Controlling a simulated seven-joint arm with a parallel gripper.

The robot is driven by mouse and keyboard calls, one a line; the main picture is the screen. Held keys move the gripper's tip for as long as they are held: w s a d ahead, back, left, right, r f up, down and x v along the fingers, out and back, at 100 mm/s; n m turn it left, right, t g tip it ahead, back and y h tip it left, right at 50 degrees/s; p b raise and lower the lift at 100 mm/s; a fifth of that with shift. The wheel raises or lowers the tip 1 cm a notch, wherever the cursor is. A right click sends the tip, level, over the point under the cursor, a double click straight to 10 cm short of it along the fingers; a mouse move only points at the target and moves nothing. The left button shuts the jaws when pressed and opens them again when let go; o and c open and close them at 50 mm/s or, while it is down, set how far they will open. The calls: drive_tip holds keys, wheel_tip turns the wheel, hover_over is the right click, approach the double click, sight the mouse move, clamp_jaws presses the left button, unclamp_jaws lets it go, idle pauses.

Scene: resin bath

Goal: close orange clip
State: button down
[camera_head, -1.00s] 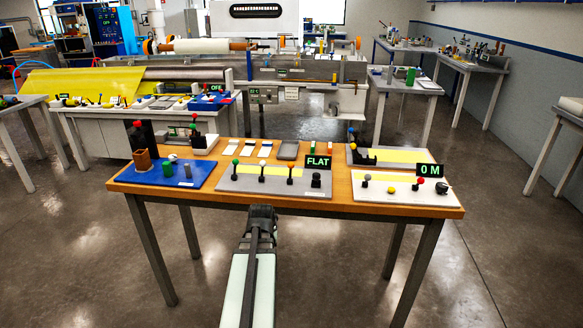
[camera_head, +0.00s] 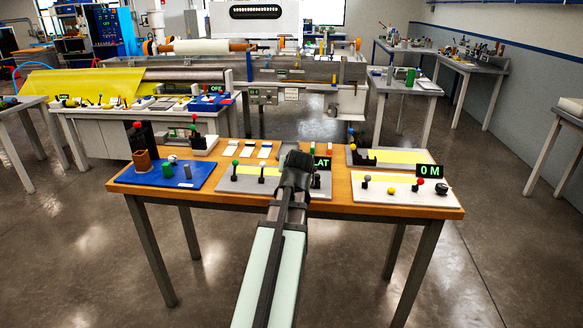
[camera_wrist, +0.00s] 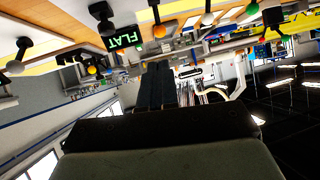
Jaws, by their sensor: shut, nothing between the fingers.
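A small orange piece (camera_head: 328,149), which may be the orange clip, is at the back edge of the wooden table in the head view. It is too small to tell whether it is open or closed. My gripper (camera_head: 295,158) is shut and empty over the grey lever panel (camera_head: 228,183), to the left of the orange piece and apart from it. It hides part of that panel and of the FLAT sign (camera_head: 322,163).
The wooden table (camera_head: 235,201) also holds a blue mat (camera_head: 150,183) at left and a white panel (camera_head: 400,200) with knobs at right. The 0 M sign (camera_head: 430,171) stands behind it. Upright levers (camera_head: 235,170) stand left of my gripper.

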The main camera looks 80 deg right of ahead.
drive_tip(key=x, duration=1.4)
drive_tip(key=shift+w+d+f, duration=0.1)
drive_tip(key=shift+d, duration=0.85)
drive_tip(key=r+v, duration=0.1)
drive_tip(key=v, duration=1.3)
drive_tip(key=shift+r, duration=0.15)
